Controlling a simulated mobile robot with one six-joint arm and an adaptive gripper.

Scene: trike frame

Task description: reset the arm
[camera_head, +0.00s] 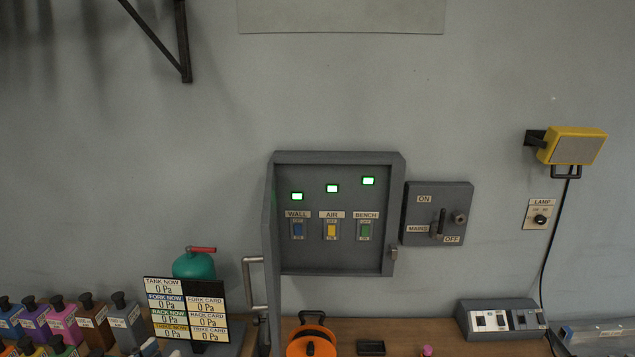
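My arm and my gripper do not show in this head camera view, so their pose and whether the gripper is open or shut cannot be seen. The view faces a grey wall (330,90) above a workbench (395,335).
A grey wall cabinet (335,258) stands open, its door (268,220) swung out at left, with three lit indicators. Beside it are a switch box (415,205) and a yellow lamp (575,148). The bench holds several bottles (66,322), a pressure board (187,310) and an orange item (312,340).

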